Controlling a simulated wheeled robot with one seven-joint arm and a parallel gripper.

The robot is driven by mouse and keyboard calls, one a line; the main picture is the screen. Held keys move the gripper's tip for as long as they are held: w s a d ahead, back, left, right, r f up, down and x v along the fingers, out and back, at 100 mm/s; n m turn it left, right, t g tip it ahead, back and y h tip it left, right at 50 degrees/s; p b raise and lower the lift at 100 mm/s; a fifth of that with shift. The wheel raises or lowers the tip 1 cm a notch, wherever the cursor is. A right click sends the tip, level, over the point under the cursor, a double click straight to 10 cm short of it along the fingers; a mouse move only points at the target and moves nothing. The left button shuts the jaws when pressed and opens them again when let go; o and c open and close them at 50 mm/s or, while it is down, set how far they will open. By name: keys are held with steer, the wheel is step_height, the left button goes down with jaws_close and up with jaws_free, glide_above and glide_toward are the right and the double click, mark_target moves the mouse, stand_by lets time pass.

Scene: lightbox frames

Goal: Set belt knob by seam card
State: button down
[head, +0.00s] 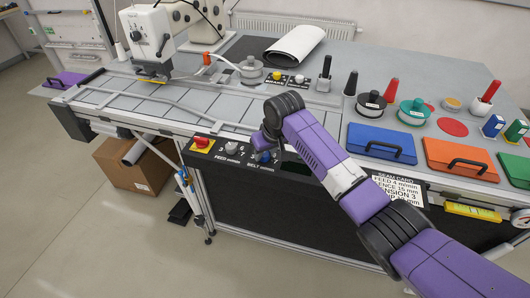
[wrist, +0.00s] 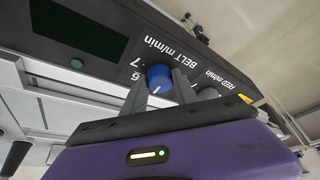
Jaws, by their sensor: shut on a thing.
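The blue belt knob (wrist: 159,79) sits on the dark control panel beside the "BELT m/min" label, with a white pointer line on its face. The knob also shows in the head view (head: 263,157). My gripper (wrist: 165,88) is shut on it, one finger on each side. In the head view my arm hides part of the knob and most of my gripper. The seam card (head: 398,190) is a white sheet on the table's front edge, right of my arm. It reads feed 4 m/min and tension 3; its belt line is not readable.
Left of the belt knob are a grey feed knob (head: 231,148) and a red button on yellow (head: 201,143). A sewing machine (head: 153,40) stands at the back left. Blue (head: 381,143) and orange (head: 460,158) cases lie right of my arm.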

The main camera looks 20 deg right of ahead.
steer(key=n+y+b, duration=0.1)
steer(key=n, duration=0.3)
steer(key=shift+w+d+f+n+y+b, duration=0.1)
steer(key=shift+n+y+b, duration=0.2)
steer(key=shift+y+b, duration=0.1)
steer(key=shift+d+n+g+y+b, duration=0.1)
steer(key=shift+n+g+y+b, duration=0.25)
steer(key=shift+n+b, duration=0.55)
steer(key=shift+n+g+y+b, duration=0.25)
steer(key=shift+n+g+b, duration=0.25)
steer(key=shift+n, duration=0.7)
steer(key=c, duration=1)
jaws_free()
steer(key=b+v, duration=0.1)
steer(key=v, duration=0.7)
steer(key=shift+w, duration=0.1)
